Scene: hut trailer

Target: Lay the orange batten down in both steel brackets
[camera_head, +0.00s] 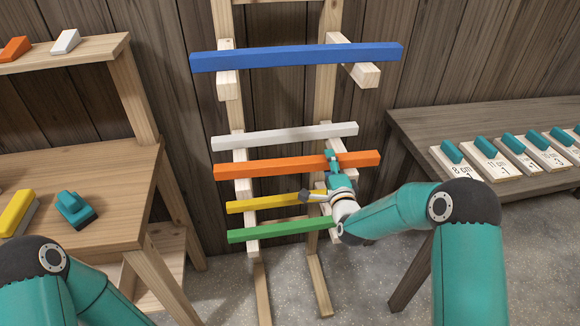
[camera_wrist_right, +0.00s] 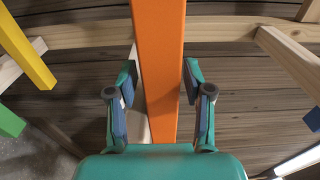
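The orange batten (camera_head: 270,167) lies level across pegs of a wooden rack, between a white batten above and a yellow one below. My right gripper (camera_head: 332,167) is at the batten's right part. In the right wrist view the orange batten (camera_wrist_right: 159,50) runs between the two fingers of the open gripper (camera_wrist_right: 159,85), one on each side, with small gaps showing. My left arm shows at the lower left, but its gripper is out of view. I see no steel brackets in either view.
The rack also holds blue (camera_head: 300,56), white (camera_head: 285,137), yellow (camera_head: 262,203) and green (camera_head: 275,230) battens close by. A wooden bench (camera_head: 110,185) stands left, with a shelf above. A dark table (camera_head: 410,125) with labelled boards (camera_head: 490,160) stands right.

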